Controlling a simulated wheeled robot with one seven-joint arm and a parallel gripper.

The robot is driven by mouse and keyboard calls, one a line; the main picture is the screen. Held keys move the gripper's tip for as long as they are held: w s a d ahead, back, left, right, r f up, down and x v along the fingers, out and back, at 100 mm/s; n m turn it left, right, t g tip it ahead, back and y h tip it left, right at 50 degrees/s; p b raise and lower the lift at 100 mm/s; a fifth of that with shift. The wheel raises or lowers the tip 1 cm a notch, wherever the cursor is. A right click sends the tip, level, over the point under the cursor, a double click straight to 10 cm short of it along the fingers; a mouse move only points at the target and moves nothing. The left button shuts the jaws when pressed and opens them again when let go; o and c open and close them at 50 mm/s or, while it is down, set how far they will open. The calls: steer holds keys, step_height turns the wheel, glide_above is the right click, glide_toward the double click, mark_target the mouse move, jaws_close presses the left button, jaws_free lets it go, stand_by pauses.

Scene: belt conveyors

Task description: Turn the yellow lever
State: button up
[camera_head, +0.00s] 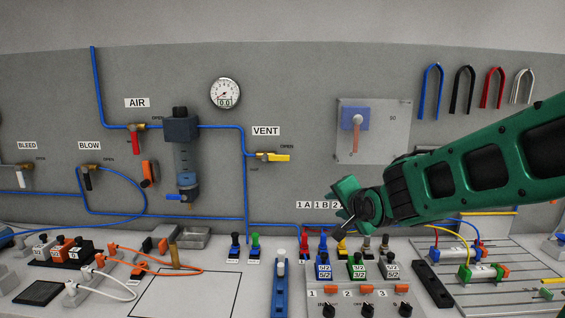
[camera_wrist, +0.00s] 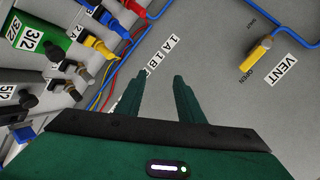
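The yellow lever (camera_head: 274,157) is on the VENT valve on the back panel, right of the blue vertical tube, and lies roughly horizontal toward the OPEN mark. It also shows in the wrist view, the yellow lever (camera_wrist: 257,53) at upper right beside the VENT label. My gripper (camera_head: 345,212) is to the right of and below the lever in the head view, apart from it. In the wrist view the two green fingers of my gripper (camera_wrist: 160,82) stand apart with nothing between them. The fingertips point toward the grey panel near the 1A 1B labels.
Colored connectors (camera_wrist: 98,48) and valve blocks (camera_head: 357,267) stand below my gripper on the bench. A blue tube (camera_head: 245,185) runs down the panel left of the lever. A filter unit (camera_head: 183,155) is farther left. The panel between lever and gripper looks clear.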

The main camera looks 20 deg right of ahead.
mark_target(286, 159)
steer(key=w+a+r+m+t+y, duration=0.3)
steer(key=w+a+r+t, duration=0.25)
steer(key=a+r, duration=0.35)
steer(key=w, duration=1.1)
steer(key=shift+a, duration=0.4)
jaws_close()
